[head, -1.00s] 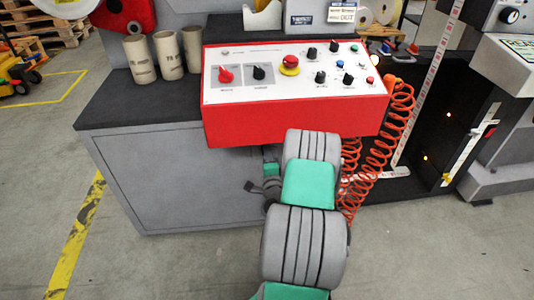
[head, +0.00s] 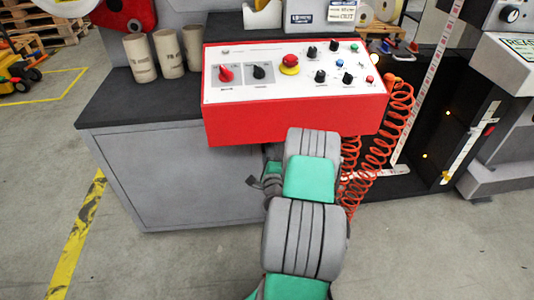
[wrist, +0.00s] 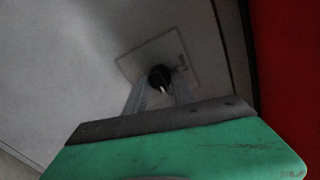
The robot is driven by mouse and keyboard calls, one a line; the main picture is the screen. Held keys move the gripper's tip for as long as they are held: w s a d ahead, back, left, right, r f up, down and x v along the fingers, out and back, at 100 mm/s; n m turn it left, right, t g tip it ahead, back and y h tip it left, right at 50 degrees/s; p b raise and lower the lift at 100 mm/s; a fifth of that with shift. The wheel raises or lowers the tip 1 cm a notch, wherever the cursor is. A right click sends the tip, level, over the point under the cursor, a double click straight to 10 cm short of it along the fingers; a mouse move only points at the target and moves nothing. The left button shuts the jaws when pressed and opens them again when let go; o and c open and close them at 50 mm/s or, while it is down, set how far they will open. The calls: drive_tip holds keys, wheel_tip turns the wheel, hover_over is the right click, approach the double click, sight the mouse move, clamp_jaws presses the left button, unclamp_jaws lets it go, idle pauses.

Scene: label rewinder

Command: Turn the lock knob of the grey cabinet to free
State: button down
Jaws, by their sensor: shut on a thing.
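The grey cabinet (head: 170,180) stands under the black worktop, below the red control box. Its lock knob (wrist: 160,76) is a small dark knob with a pale pointer line, on a light square plate (wrist: 134,64) on the cabinet face. My gripper (wrist: 160,92) is shut on the knob in the wrist view, with its pale fingers on either side of it. The fingertips are dim and partly hidden by my wrist. In the head view my arm and the control box hide the knob and most of my gripper.
The red control box (head: 290,123) overhangs close above my wrist. An orange coiled cable (head: 385,150) hangs right of my arm. Several cardboard tubes (head: 168,54) stand on the black worktop (head: 120,103). The floor left of the cabinet is clear.

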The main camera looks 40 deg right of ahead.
drive_tip(key=c, duration=1.1)
unclamp_jaws()
drive_tip(key=shift+o, duration=0.2)
drive_tip(key=b+v, duration=0.2)
drive_tip(key=v, duration=0.6)
drive_tip(key=shift+w, duration=0.1)
